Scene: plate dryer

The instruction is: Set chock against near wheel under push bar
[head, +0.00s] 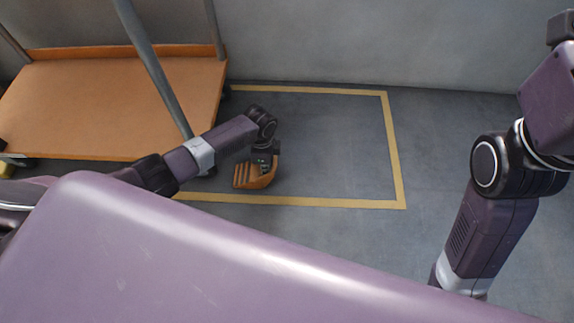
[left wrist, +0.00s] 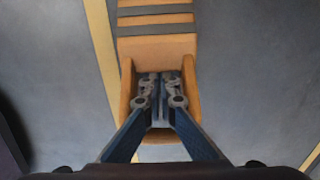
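The orange wheel chock (head: 243,181) with dark stripes is on the right of the cart in the head view, inside the taped area. It also fills the middle of the left wrist view (left wrist: 157,47). My left gripper (head: 262,166) points down into it. In the left wrist view its fingers (left wrist: 160,88) are close together between the chock's side walls and appear shut on it. Whether the chock touches the floor is unclear. The cart has an orange deck (head: 110,100) and a grey push bar (head: 150,60). The near wheel under the bar is mostly hidden behind my left arm.
Yellow tape (head: 398,150) outlines a rectangle of grey floor, clear to the right of the chock. A pale wall (head: 400,45) stands behind.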

